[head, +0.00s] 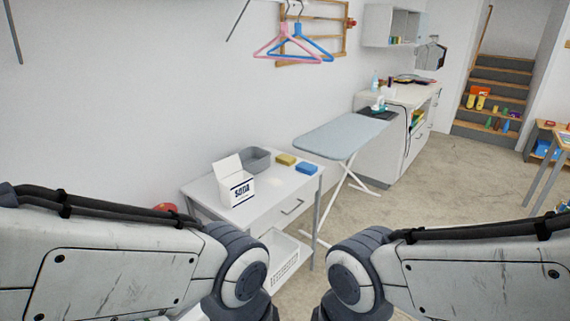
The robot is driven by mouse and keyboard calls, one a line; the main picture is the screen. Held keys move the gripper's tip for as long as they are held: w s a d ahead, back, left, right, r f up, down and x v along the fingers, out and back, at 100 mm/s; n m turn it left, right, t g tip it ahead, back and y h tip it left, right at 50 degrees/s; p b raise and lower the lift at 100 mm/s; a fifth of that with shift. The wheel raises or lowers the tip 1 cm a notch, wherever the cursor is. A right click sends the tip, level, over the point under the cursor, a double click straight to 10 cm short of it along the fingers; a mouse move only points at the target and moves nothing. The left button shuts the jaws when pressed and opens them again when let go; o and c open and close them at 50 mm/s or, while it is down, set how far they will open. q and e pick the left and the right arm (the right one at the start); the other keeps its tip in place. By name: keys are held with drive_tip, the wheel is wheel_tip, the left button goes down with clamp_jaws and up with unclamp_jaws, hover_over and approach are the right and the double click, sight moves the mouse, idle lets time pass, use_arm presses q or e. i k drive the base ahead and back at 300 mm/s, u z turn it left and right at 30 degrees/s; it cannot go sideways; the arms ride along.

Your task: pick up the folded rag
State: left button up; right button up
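Two small flat folded-looking pieces, one yellow (286,159) and one blue (307,168), lie side by side near the back right corner of the white table (285,188). They are too small to tell which is a folded rag and which might be a sponge. My two arms come in from the lower left and lower right, and only their upper links and joints show. Both grippers are out of the frame below, so neither can be seen touching anything.
On the table are an open white SODA box (234,186) and a grey basin (256,160). A white basket (284,262) sits beneath. A blue-grey ironing board (340,136) stands to the right. A white cabinet (393,148) is behind it.

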sight(284, 159)
drive_tip(key=z, duration=0.5)
drive_tip(key=i, duration=0.9)
drive_tip(key=z, duration=0.8)
drive_tip(key=i, duration=3.15)
drive_tip(key=u, duration=1.75)
drive_tip(key=i, duration=1)
drive_tip(key=u, duration=0.9)
